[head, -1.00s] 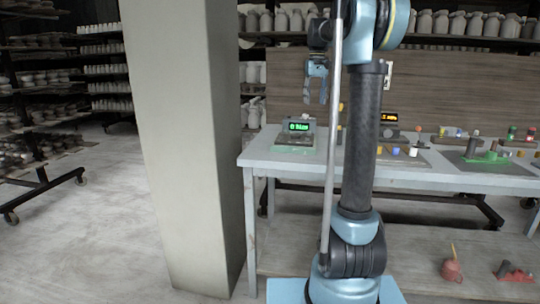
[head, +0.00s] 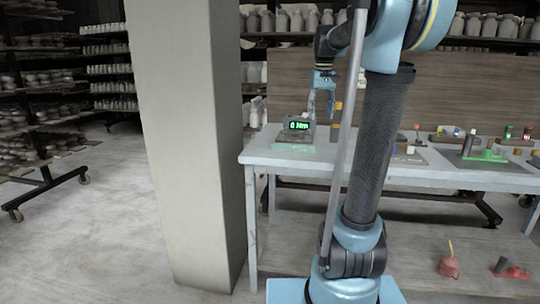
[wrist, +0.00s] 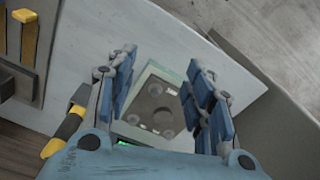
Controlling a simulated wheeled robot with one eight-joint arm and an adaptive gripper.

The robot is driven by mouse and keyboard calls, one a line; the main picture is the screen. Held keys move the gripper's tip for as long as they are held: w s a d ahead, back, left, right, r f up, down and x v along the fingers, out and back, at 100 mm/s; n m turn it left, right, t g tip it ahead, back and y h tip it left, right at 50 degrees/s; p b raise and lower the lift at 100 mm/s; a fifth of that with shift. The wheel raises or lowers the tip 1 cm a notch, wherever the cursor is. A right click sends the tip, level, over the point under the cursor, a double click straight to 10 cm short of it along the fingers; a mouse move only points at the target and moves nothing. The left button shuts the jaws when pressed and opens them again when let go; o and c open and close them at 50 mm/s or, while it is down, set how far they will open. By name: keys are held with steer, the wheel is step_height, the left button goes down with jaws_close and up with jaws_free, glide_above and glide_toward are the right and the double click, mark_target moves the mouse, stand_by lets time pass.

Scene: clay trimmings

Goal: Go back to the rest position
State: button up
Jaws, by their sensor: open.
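My gripper (head: 321,101) is open and empty at the left end of the table, just above and behind a small grey device (head: 299,127) with a green lit display. In the wrist view, the two blue padded fingers (wrist: 162,66) stand apart. The top of the device (wrist: 152,110) shows between and below them, with a dark plate and several round spots. I see nothing held between the fingers. My arm stands in front of the middle of the table and hides part of it.
The pale table (head: 262,154) holds small parts and green-marked fixtures on its right side. A square column (head: 187,150) stands left of the table. Racks of pottery (head: 35,120) stand at the far left. The floor between them is clear.

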steer(key=s+f+m+t, duration=0.1)
steer(key=s+f, duration=2.7)
steer(key=s, duration=0.2)
steer(key=shift+s+a+f+t, duration=0.2)
steer(key=shift+f+t, duration=0.05)
steer(key=shift+t, duration=0.05)
steer(key=shift+w+f, duration=0.2)
steer(key=shift+w, duration=0.25)
